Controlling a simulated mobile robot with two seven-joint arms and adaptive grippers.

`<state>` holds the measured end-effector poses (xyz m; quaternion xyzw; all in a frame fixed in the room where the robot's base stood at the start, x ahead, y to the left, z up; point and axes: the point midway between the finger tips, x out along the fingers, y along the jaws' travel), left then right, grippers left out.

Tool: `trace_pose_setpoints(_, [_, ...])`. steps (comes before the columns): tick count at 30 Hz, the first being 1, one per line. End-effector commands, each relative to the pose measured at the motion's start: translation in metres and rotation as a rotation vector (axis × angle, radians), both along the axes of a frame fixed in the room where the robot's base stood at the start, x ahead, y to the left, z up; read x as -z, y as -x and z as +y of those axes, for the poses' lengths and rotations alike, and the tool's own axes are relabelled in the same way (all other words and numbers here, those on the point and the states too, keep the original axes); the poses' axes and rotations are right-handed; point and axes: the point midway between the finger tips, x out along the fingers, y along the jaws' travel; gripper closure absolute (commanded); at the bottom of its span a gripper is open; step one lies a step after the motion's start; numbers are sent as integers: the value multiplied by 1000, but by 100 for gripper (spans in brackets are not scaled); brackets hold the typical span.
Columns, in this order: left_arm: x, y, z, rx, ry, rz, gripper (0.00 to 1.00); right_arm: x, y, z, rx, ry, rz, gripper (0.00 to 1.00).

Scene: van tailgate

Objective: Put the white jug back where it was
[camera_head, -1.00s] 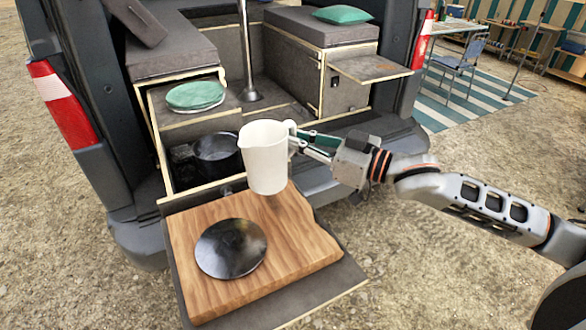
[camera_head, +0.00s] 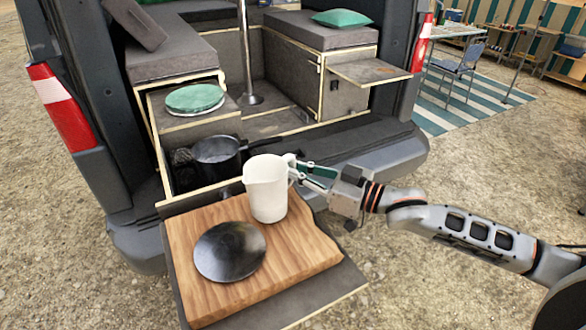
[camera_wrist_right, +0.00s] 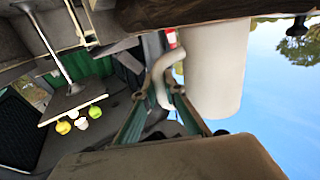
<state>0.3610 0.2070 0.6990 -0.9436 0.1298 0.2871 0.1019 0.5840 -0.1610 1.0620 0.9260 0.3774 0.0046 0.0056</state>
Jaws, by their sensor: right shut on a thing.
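The white jug (camera_head: 267,190) is upright over the back right part of the wooden board (camera_head: 205,295). I cannot tell for sure whether its base touches the board. My right gripper (camera_head: 297,167) comes in from the right and is shut on the jug's handle. In the right wrist view the jug (camera_wrist_right: 215,70) shows sideways, with its handle between the fingers (camera_wrist_right: 165,100). My left gripper is not in view.
A dark round lid (camera_head: 230,251) lies on the board in front of the jug. A dark pot (camera_head: 217,158) stands in the drawer behind. A flap (camera_head: 370,72) sticks out at the right.

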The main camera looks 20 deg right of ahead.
Motion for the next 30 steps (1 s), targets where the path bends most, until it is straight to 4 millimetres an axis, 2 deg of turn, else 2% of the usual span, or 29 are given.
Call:
trace_pose_setpoints(2, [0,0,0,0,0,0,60,1,0,0,0,-3,0,100])
trace_pose_setpoints(3, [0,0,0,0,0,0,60,3,0,0,0,0,1,87])
trace_pose_setpoints(5, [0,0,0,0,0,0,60,3,0,0,0,0,1,73])
trace_pose_setpoints(18, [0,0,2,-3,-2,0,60,0,2,-2,1,1,1,73])
trace_pose_setpoints(30, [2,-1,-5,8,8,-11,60,3,45,-43,0,3,6,73])
